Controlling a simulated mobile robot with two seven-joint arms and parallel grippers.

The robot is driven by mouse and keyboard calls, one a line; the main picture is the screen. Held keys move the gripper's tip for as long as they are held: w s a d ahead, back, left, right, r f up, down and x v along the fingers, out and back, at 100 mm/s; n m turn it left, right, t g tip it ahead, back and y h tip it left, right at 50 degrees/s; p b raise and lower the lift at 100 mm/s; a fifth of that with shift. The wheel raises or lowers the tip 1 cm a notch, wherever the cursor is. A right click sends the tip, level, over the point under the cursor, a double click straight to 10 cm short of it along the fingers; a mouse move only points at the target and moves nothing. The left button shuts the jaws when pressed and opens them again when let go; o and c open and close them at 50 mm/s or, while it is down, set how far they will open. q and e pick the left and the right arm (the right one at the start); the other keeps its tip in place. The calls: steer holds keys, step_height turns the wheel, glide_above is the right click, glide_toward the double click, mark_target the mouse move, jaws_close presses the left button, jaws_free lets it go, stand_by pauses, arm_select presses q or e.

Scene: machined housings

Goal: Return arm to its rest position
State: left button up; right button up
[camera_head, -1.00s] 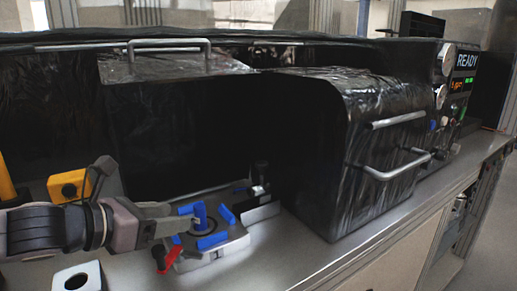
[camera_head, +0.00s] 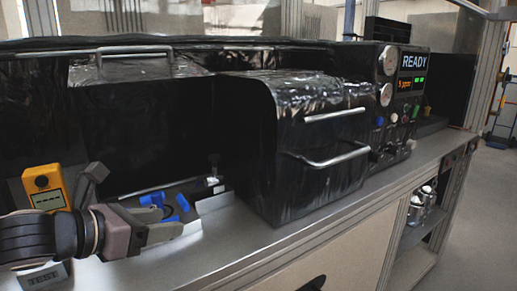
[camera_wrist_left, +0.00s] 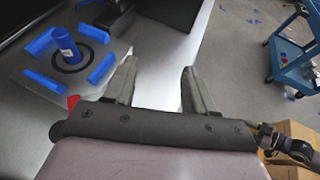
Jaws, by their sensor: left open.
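My left gripper (camera_head: 165,222) comes in from the left in the head view, low over the bench. In the left wrist view its two fingers (camera_wrist_left: 158,88) are spread apart with nothing between them but the pale bench top. A light fixture plate (camera_wrist_left: 50,82) with blue blocks and an upright blue cylinder (camera_wrist_left: 66,44) lies beside the fingers, to their left. In the head view the same blue parts (camera_head: 180,203) show just beyond the gripper, partly hidden by it. A red piece (camera_wrist_left: 73,101) shows at the plate's near edge. My right gripper is in neither view.
A black machine (camera_head: 300,150) with a handled door stands at the back, its panel (camera_head: 412,80) reading READY. A yellow device (camera_head: 46,187) stands at the left, near a block marked TEST (camera_head: 46,276). The bench front (camera_head: 260,240) is clear. A blue cart (camera_wrist_left: 296,65) stands on the floor.

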arm_select(q)
steer(key=s+d+f+n+g+h, duration=0.1)
steer(key=s+d+f+n, duration=0.45)
steer(key=d, duration=0.25)
steer(key=s+d+f+n+g, duration=0.1)
steer(key=s+d+f+n, duration=0.35)
steer(key=d+n, duration=0.25)
steer(key=s+a+f+n+g+y, duration=0.3)
steer(key=s+a+f+n+y, duration=0.2)
steer(key=s+a+f+n, duration=0.75)
steer(key=s+a+f+n+g+y, duration=0.2)
steer(key=s+a+f+n+y, duration=0.45)
steer(key=n, duration=1.05)
steer(key=w+d+f+t+h, duration=0.1)
steer(key=w+f+t+h, duration=0.3)
steer(key=w+f+t, duration=0.3)
steer(key=shift+w+d+f+m, duration=0.15)
steer(key=shift+w+f+m, duration=0.25)
steer(key=shift+w+f, duration=0.1)
steer(key=shift+h, duration=0.25)
